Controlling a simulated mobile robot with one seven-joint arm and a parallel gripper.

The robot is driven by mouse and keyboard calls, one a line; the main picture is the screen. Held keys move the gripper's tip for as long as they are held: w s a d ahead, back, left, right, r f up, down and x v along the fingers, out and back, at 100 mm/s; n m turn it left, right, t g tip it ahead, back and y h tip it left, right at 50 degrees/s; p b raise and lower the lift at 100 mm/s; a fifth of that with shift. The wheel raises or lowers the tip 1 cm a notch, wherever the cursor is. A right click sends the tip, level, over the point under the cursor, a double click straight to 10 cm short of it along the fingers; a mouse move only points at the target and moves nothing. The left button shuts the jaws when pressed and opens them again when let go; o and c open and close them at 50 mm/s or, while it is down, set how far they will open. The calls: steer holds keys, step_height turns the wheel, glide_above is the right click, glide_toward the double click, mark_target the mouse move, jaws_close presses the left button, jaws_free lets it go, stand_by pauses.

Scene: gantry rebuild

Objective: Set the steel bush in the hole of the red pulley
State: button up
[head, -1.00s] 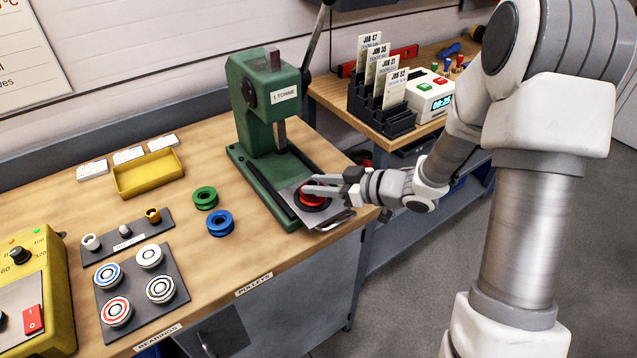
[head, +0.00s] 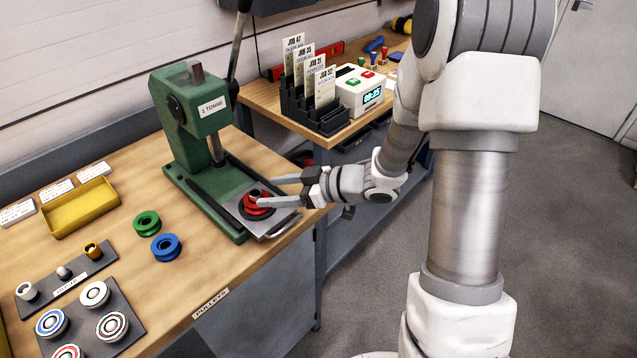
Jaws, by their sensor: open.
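The red pulley (head: 252,209) lies flat on the plate of the green press (head: 185,125), near its front edge. Something small and dark shows at its middle; I cannot tell whether that is the bare hole. My gripper (head: 267,190) is open and empty at the pulley's right side. Its near finger crosses in front of part of the pulley; contact is unclear. Three bushes stand on a dark rack at left: a pale silvery one (head: 27,291), a smaller grey-white one (head: 63,272) and a brass-coloured one (head: 93,250). I cannot tell for sure which is steel.
A green pulley (head: 147,224) and a blue pulley (head: 165,248) lie on the bench left of the press. A yellow tray (head: 82,207) stands behind the bush rack. Bearings sit on a dark board (head: 128,345) at front left. The press lever rises at the back.

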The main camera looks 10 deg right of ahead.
steer(key=p+v, duration=0.1)
steer(key=v, duration=1.2)
steer(key=shift+d, duration=0.2)
